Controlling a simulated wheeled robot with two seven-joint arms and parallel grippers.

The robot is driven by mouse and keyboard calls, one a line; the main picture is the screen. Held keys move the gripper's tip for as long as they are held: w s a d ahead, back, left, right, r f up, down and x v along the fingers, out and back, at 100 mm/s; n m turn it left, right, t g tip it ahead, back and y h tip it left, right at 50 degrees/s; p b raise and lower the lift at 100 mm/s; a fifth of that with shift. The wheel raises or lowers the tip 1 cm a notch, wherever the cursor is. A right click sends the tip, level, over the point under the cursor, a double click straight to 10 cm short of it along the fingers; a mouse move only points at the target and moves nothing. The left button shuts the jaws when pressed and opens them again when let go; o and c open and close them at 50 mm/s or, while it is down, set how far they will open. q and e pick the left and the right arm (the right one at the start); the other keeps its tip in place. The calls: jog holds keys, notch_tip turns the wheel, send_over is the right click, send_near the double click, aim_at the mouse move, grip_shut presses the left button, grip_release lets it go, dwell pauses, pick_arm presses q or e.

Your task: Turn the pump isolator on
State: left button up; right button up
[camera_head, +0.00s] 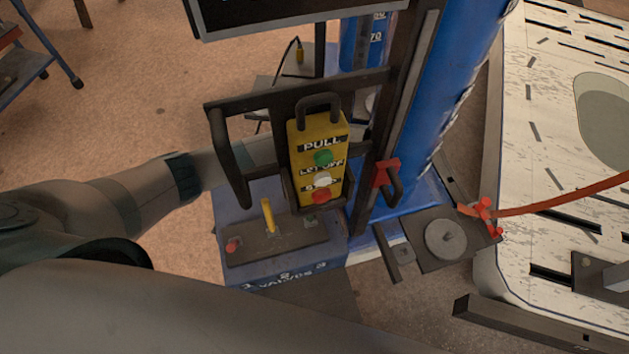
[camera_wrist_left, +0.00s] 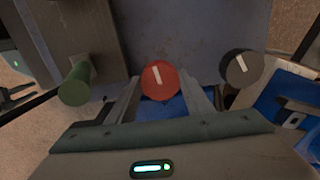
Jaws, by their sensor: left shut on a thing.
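In the left wrist view, a red round knob (camera_wrist_left: 160,88) with a white pointer line sits between the two fingers of my left gripper (camera_wrist_left: 160,80), which is shut on it. The pointer is near upright, its top leaning slightly left. A green knob (camera_wrist_left: 75,86) is to the left and a dark grey knob (camera_wrist_left: 241,68) with a white line is to the right. No label naming the pump isolator is readable. In the head view my left arm comes in from the left, and its gripper is hidden behind the yellow pendant (camera_head: 335,135). My right gripper is not in view.
The pendant hangs in a dark frame (camera_head: 240,105) in front of my left forearm. Below it is a blue valve box (camera_head: 285,272) with a yellow lever (camera_head: 268,215). A blue column (camera_head: 430,110) stands to the right, beside a white slotted table (camera_head: 560,110) with a red hose (camera_head: 560,207).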

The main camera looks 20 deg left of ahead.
pick_arm(q)
jog(key=shift+m, duration=0.8)
jog(key=o, duration=1)
jog(key=shift+o, duration=0.2)
jog(key=shift+r, duration=0.1)
notch_tip(320, 180, up, 17)
jog(key=b, duration=0.2)
jog(key=shift+r, duration=0.15)
